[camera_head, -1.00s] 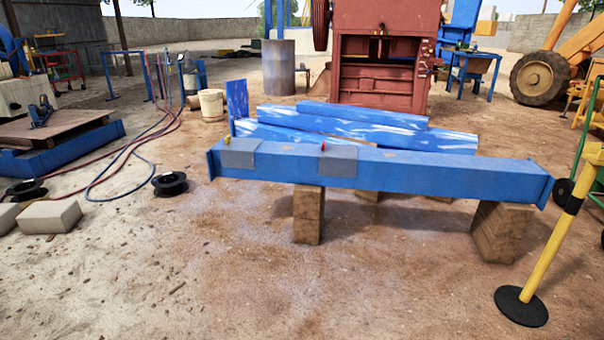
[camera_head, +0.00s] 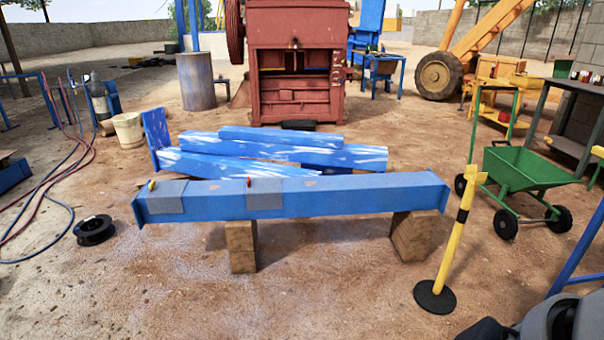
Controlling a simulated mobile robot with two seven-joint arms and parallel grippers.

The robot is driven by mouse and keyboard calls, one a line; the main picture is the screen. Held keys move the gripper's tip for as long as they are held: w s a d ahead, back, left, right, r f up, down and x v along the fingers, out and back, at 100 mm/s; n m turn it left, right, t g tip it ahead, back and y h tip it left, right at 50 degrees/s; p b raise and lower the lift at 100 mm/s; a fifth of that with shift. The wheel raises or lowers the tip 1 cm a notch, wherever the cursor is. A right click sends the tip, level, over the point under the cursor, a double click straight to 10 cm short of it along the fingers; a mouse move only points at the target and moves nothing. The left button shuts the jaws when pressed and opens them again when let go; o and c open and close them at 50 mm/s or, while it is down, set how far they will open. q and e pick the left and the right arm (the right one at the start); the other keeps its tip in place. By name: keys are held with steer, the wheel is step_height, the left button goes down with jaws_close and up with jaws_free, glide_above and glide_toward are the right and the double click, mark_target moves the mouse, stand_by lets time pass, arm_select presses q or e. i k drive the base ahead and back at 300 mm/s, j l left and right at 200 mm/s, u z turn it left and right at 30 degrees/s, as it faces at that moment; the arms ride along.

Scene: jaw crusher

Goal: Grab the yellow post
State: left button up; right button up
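The yellow post (camera_head: 456,231) stands upright, leaning a little in the picture, at the right of the head view. It has a black band near its top and a round black base (camera_head: 434,297) on the dirt ground. It stands just right of the blue beam's right end, and nothing holds it. Part of my own grey and black body shows at the lower right corner. Neither of my grippers can be made out in this view.
A long blue beam (camera_head: 330,196) lies on wooden blocks (camera_head: 241,246) left of the post. A green wheelbarrow (camera_head: 515,168) stands behind it to the right. A blue bar crosses the right edge. A black reel (camera_head: 94,230) lies at left. Open dirt lies in front.

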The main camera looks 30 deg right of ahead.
mark_target(433, 296)
steer(key=z, duration=2.1)
